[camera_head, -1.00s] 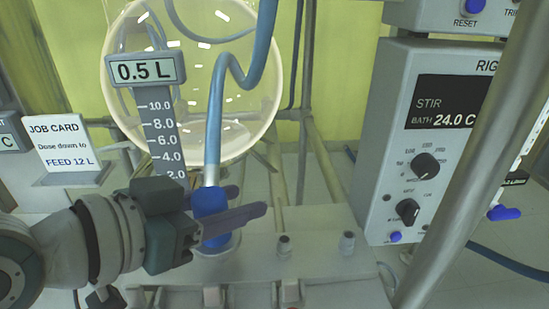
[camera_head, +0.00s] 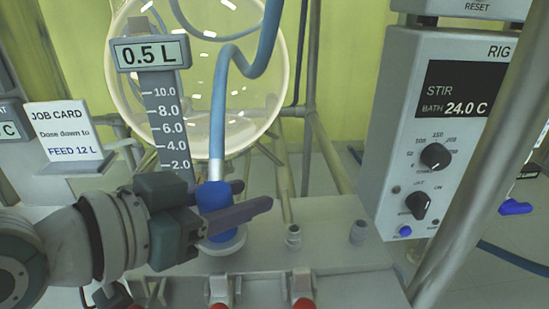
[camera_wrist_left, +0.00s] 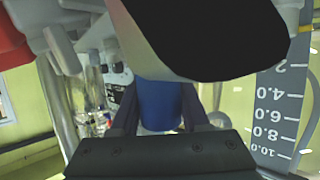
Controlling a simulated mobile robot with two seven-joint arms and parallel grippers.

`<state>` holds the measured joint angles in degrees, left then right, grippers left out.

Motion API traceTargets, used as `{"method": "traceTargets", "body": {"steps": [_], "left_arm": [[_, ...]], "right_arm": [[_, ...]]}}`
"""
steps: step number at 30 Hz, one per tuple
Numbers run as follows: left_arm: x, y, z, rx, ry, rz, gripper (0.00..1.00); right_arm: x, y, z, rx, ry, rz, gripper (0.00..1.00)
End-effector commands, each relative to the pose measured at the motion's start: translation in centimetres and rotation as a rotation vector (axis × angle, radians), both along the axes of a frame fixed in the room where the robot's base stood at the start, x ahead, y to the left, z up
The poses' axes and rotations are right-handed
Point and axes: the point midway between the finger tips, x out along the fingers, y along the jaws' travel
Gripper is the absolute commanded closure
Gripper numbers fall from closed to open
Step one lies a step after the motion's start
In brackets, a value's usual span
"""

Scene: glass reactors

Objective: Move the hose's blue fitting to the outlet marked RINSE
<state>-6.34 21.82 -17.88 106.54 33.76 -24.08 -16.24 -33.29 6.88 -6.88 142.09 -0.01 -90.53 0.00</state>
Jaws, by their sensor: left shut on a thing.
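The blue fitting (camera_head: 214,207) is at the lower end of the blue hose (camera_head: 217,110), upright over a round pale base on the grey manifold block. My left gripper (camera_head: 236,203) comes in from the left and is shut on the blue fitting, with a dark finger on each side. In the left wrist view the blue fitting (camera_wrist_left: 159,106) sits between the fingers. Two bare metal outlets, a nearer one (camera_head: 293,236) and a farther one (camera_head: 358,232), stand to the right on the block. No RINSE marking is readable. My right gripper is not in view.
Red-tipped valve handles (camera_head: 302,304) line the block's front. A level scale (camera_head: 167,118) under a 0.5 L display stands behind the gripper, before a glass vessel (camera_head: 125,85). The control box (camera_head: 398,130) and a slanted metal post (camera_head: 490,165) bound the right side.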

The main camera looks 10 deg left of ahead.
Motion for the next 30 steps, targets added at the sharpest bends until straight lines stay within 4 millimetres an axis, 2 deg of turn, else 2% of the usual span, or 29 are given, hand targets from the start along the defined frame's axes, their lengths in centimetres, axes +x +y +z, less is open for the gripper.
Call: {"method": "traceTargets", "body": {"steps": [1, 4, 5, 14, 23, 26, 30], "left_arm": [[-0.8, 0.4, -2.9, 0.030, 0.048, 0.000, 1.00], [-0.8, 0.4, -3.0, 0.030, 0.048, 0.000, 1.00], [-0.8, 0.4, -3.0, 0.030, 0.048, 0.000, 0.53], [-0.8, 0.4, -3.1, 0.031, 0.049, 0.000, 0.20], [-1.0, 0.5, -2.9, 0.027, 0.051, 0.001, 0.19], [-1.8, 1.0, -2.4, 0.028, 0.053, 0.001, 0.19], [-3.9, 2.4, -0.9, 0.029, 0.047, 0.000, 0.19]], "right_arm": [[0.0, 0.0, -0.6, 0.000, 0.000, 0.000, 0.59], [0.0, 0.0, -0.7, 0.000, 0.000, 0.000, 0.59], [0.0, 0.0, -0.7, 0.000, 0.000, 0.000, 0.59], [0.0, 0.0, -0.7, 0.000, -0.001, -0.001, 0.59], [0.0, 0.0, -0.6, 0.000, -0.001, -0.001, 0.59], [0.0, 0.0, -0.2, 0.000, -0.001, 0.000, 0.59], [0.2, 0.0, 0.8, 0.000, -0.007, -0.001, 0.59]]}}
